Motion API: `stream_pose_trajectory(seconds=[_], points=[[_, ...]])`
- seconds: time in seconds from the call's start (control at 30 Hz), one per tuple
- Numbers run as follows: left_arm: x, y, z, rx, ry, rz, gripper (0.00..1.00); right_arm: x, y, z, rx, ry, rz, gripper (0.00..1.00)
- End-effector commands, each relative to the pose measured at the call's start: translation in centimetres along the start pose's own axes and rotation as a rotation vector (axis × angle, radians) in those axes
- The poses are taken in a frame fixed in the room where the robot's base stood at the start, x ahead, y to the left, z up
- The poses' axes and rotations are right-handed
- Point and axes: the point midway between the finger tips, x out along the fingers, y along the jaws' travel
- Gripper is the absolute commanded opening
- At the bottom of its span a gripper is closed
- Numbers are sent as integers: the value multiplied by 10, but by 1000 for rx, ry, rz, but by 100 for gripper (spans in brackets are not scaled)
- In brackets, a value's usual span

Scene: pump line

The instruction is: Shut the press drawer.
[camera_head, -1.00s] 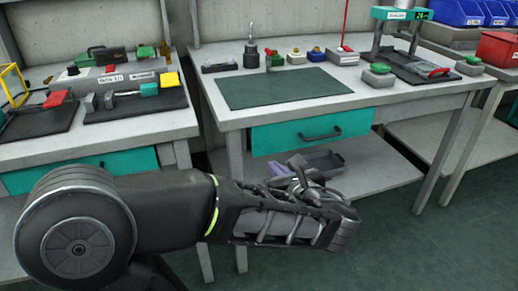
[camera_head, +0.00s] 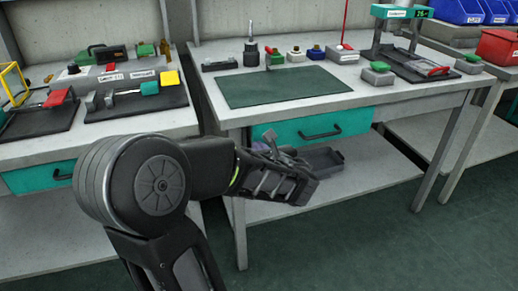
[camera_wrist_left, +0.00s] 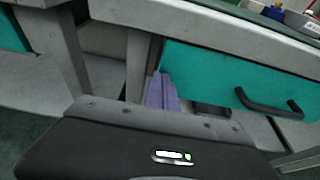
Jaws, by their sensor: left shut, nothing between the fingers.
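The teal press drawer (camera_head: 325,128) with a dark bar handle (camera_head: 320,135) hangs under the top of the middle bench. Its front looks near the bench's front edge; any gap behind it is hidden. It also fills the right of the left wrist view (camera_wrist_left: 225,82), with its handle at the far right. My left gripper (camera_head: 270,143) is in front of the drawer's lower left part, left of the handle. Its purplish fingers (camera_wrist_left: 161,92) are shut and empty, overlapping the drawer's left edge in the left wrist view. Contact cannot be told. My right gripper is not in view.
The bench top (camera_head: 225,115) carries a green mat (camera_head: 280,87), a press (camera_head: 400,40) and several small devices. A grey bin (camera_head: 325,160) sits on the shelf below the drawer. Another bench with a teal drawer (camera_head: 40,176) stands left. Floor at right is clear.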

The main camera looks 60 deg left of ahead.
Motion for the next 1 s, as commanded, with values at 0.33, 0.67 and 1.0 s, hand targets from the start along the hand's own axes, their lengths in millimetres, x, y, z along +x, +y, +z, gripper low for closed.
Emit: stream_pose_trajectory(seconds=[0.33,0.67,1.0], points=[[19,-1,5,-1,0,2,0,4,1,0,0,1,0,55],[44,0,16,0,-4,0,0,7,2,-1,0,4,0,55],[43,-2,17,1,-7,1,0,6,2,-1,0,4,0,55]])
